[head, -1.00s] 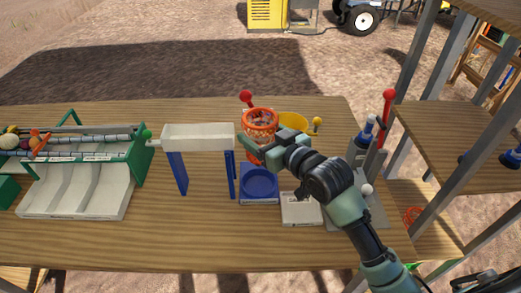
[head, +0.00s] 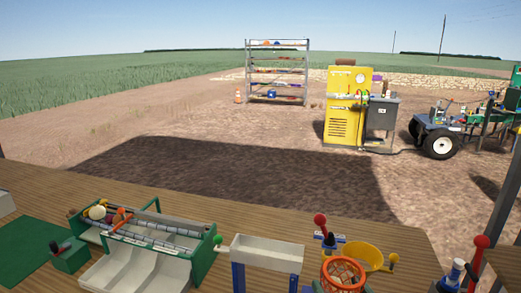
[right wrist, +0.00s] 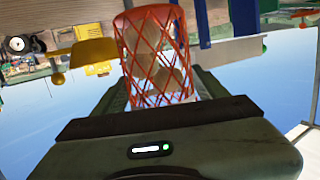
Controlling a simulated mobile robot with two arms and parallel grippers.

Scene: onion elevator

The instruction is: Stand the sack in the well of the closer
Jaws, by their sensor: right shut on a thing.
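The sack (head: 342,273) is an orange net bag with an open top and pale and brownish round contents. It stands upright at the bottom edge of the head view, its lower part cut off. In the right wrist view the sack (right wrist: 157,55) lies between the jaws of my right gripper (right wrist: 160,92), which is shut on it. The closer is hard to identify; a red-knobbed lever (head: 320,221) stands just behind the sack. My left gripper is not in view.
A yellow bowl (head: 362,254) with a crank is right of the sack. A pale trough (head: 267,252) on blue legs stands left. A green-framed roller sorter (head: 150,245) is farther left. Another red-knobbed lever (head: 480,243) is at right.

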